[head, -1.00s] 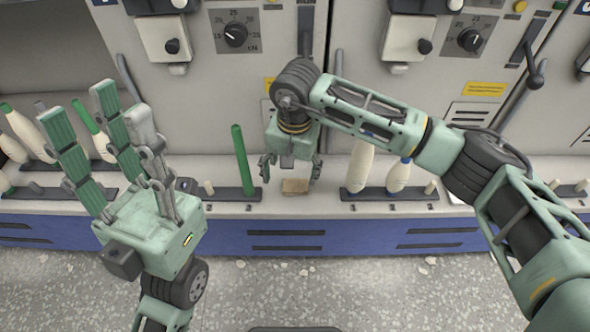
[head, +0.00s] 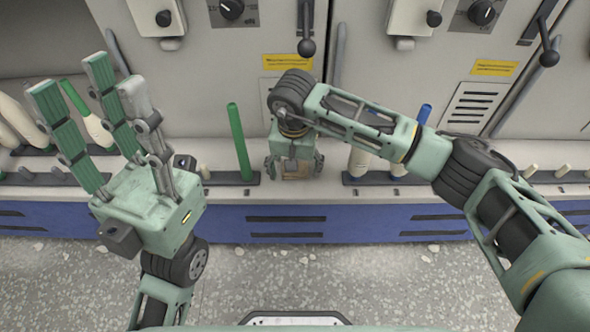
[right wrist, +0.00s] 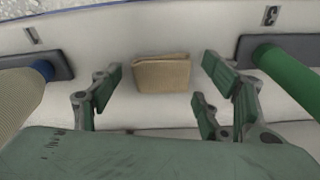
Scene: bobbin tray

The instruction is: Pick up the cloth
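The cloth is a small tan folded piece (right wrist: 162,73) lying flat on the pale machine ledge. In the head view the cloth (head: 294,174) is mostly hidden under my right gripper (head: 293,167). In the right wrist view my right gripper (right wrist: 157,86) is open, with fingers on both sides of the cloth and visible gaps between. The fingers do not grip it. My left gripper (head: 86,84) is open and empty, fingers pointing up, at the left, well away from the cloth.
A green tube (head: 239,142) stands in a dark tray left of the right gripper. A dark tray (head: 388,178) with bobbins, one blue-topped, is to its right. More bobbins (head: 98,128) stand behind the left gripper. The machine panel (head: 390,90) rises behind the ledge.

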